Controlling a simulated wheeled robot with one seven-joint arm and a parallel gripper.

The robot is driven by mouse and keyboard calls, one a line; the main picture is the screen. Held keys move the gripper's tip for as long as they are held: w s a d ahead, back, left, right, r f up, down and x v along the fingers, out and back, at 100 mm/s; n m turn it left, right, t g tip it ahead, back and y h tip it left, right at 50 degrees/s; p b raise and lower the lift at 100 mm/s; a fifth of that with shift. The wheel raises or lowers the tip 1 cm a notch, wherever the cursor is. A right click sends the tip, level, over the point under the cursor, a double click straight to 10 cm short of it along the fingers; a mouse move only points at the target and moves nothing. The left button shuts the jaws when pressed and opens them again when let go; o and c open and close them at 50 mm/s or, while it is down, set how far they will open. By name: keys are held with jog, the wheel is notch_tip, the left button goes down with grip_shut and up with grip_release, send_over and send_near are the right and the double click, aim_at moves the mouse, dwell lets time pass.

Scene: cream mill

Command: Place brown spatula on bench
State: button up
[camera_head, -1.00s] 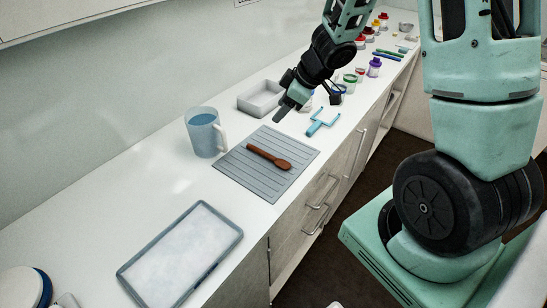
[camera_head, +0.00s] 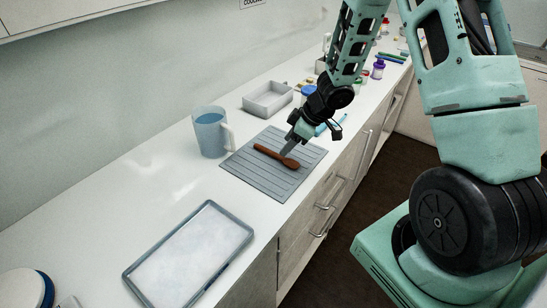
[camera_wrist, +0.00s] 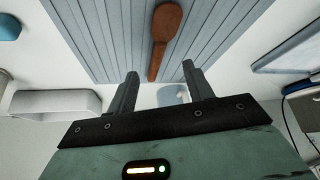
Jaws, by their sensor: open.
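The brown spatula (camera_head: 276,156) lies flat on the grey ridged mat (camera_head: 258,181) on the bench (camera_head: 160,175). Its wide end points right, its handle left towards the mug. My gripper (camera_head: 287,148) is above the mat, close to the spatula's wide end; its fingers partly overlap the spatula in the head view. In the wrist view, my gripper (camera_wrist: 161,82) is open and empty, with the spatula (camera_wrist: 163,35) ahead of the gap between the fingers. Contact with the spatula cannot be told.
A blue mug (camera_head: 211,134) stands just left of the mat. A grey open bin (camera_head: 268,99) is behind it. A shallow tray with a pale surface (camera_head: 190,252) lies in front. Coloured jars stand farther along the bench. Bare bench lies between tray and mat.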

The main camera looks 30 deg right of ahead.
aim_at(276, 153)
jog(key=x, duration=0.5)
jog(key=shift+w+f, duration=0.15)
jog(key=shift+w, duration=0.3)
grip_shut()
